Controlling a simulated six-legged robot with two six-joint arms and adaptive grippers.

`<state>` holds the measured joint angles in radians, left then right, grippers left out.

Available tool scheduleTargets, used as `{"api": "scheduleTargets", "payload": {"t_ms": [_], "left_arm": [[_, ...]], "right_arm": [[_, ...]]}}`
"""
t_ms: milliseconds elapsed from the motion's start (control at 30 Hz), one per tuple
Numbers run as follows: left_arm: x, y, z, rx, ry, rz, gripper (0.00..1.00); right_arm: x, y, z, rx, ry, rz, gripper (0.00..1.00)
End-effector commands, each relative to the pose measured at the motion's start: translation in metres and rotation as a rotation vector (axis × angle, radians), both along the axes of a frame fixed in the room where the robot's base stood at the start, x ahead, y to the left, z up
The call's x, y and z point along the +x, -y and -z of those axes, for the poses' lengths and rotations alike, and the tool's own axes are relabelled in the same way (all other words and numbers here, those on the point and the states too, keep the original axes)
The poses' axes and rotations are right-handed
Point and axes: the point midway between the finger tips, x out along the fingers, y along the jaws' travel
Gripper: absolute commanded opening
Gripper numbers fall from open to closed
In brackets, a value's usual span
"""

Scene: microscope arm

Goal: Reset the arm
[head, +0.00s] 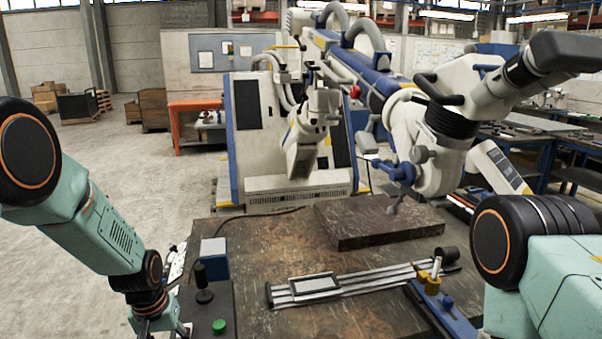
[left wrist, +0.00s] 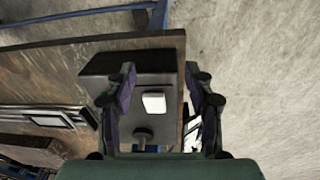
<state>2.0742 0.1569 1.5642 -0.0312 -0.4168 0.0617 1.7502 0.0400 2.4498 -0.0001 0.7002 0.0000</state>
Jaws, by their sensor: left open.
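The microscope arm (head: 372,82), white and blue with a binocular head (head: 540,62) at the upper right, rises behind the workbench (head: 270,245). A control box (head: 204,312) with a black joystick (head: 204,285) and a green button (head: 219,326) sits at the bench's left edge. My left gripper (head: 160,328) is low beside the box, partly cut off by the frame. In the left wrist view it (left wrist: 160,75) is open and empty, with the dark box (left wrist: 125,62), a pale square part (left wrist: 153,103) and a dark knob (left wrist: 142,134) showing between its fingers. My right gripper is out of view.
A metal rail fixture (head: 345,286) and a dark stone slab (head: 375,222) lie on the bench. A blue and white block (head: 213,252) stands behind the joystick. A blue holder (head: 440,306) is at the front right. The floor left of the bench is clear.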

Motion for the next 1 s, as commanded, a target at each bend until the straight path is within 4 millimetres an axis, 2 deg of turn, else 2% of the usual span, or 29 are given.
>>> {"api": "scheduleTargets", "payload": {"t_ms": [33, 167, 267, 367, 467, 600, 700, 800, 1000], "left_arm": [[-0.011, 0.004, 0.020, 0.003, 0.015, 0.007, 0.53], [-0.038, 0.011, 0.058, 0.014, 0.075, 0.022, 0.53], [-0.066, 0.017, 0.089, 0.024, 0.111, 0.035, 0.53], [-0.103, 0.024, 0.119, 0.034, 0.137, 0.050, 0.53], [-0.150, 0.029, 0.148, 0.044, 0.147, 0.067, 0.53], [-0.233, 0.037, 0.184, 0.055, 0.113, 0.096, 0.53], [-0.289, 0.040, 0.201, 0.055, 0.043, 0.113, 0.53], [-0.332, 0.042, 0.214, 0.051, -0.047, 0.128, 0.53], [-0.351, 0.043, 0.230, 0.050, -0.090, 0.137, 0.53]], "right_arm": [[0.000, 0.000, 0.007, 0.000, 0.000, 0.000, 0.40], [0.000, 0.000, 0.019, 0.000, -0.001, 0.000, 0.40], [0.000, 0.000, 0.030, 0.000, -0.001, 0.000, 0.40], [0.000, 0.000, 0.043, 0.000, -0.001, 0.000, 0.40], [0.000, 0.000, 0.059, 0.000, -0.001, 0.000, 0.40], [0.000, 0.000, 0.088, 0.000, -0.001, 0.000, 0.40], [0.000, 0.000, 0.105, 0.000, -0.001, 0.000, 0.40], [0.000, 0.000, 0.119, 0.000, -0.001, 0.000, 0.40], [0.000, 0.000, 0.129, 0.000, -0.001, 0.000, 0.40]]}}
